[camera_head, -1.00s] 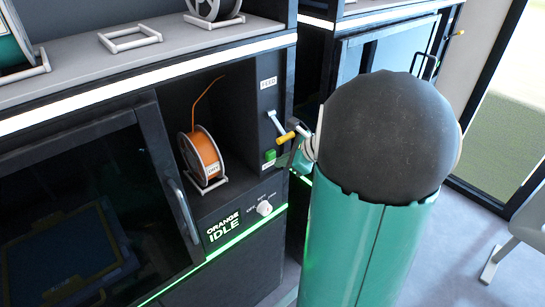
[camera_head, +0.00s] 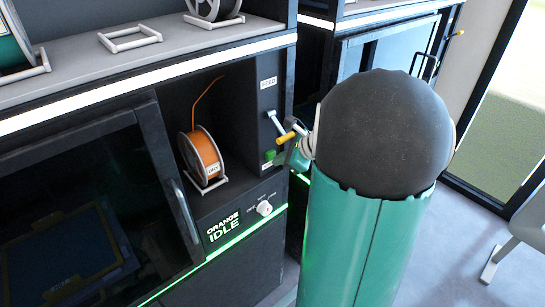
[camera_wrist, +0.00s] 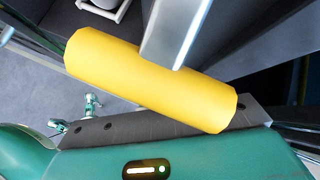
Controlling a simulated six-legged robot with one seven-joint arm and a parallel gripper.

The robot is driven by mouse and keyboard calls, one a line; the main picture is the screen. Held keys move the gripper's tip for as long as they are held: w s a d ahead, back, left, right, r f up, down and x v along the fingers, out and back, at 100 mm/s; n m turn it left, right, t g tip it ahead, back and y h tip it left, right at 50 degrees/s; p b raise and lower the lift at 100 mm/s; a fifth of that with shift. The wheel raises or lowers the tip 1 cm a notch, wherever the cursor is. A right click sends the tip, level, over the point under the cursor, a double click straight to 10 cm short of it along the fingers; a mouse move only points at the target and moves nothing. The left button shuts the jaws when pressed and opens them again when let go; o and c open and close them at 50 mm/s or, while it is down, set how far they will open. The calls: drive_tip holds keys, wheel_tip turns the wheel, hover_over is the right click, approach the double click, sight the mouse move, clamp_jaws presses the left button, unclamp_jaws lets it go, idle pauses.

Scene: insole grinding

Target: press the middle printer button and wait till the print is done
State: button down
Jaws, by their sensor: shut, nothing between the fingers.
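The printer (camera_head: 250,218) holding the orange spool (camera_head: 201,154) has a display (camera_head: 222,229) that reads ORANGE IDLE. Its green button (camera_head: 270,154) is on the front panel below the FEED lever (camera_head: 288,136), which has a yellow handle. My gripper (camera_head: 282,157) is shut and empty, just right of the green button and partly hidden behind my arm. I cannot tell whether it touches the button. In the wrist view the yellow handle (camera_wrist: 150,82) fills the foreground, and the button is not visible there.
A white knob (camera_head: 264,208) sits right of the display. The printer's glass door (camera_head: 85,215) with its grey handle is at the left. Another printer (camera_head: 385,55) stands behind my arm. Open floor (camera_head: 465,245) is at the right.

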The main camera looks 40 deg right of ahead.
drive_tip(key=shift+w, duration=0.45)
idle(0.5)
drive_tip(key=shift+s, duration=0.9)
drive_tip(key=s, duration=0.5)
idle(0.3)
idle(0.6)
